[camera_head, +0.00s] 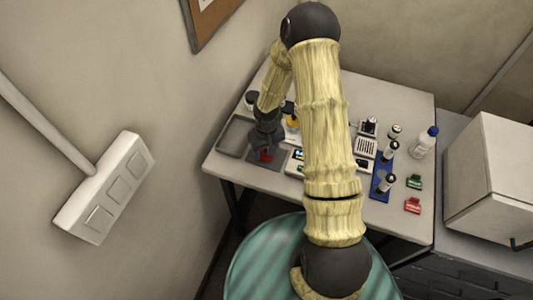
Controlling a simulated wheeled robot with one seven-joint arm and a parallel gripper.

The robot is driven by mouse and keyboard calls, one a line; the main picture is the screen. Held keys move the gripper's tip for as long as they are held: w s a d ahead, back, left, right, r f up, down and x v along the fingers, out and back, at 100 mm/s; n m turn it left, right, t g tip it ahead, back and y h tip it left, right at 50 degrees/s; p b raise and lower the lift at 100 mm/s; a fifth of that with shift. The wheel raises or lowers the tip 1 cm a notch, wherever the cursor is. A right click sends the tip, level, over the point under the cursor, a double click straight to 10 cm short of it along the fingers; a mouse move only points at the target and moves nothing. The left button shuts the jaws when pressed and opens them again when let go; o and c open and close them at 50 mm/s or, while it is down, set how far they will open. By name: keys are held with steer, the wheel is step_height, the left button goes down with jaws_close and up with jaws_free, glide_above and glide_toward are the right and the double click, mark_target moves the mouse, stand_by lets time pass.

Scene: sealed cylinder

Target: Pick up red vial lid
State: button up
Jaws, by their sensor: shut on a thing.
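A small red object (266,155), which looks like the red vial lid, shows at the left part of the table, right below my gripper (265,148). My gripper points down and is shut on it. My dark fingers hide part of the red lid. I cannot tell whether the lid is raised or still touches the dark grey pad (257,163) under it.
The table (330,198) holds a grey tray (236,134) at left, a blue rack (380,178) with vials, a white bottle (424,143), a green item (414,183) and a red item (412,205) at right. A white box (490,175) stands beside it. My arm hides the table's middle.

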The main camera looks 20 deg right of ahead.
mark_target(266, 150)
step_height(266, 150, up, 10)
steer(key=shift+b, duration=0.85)
steer(key=shift+s, duration=0.1)
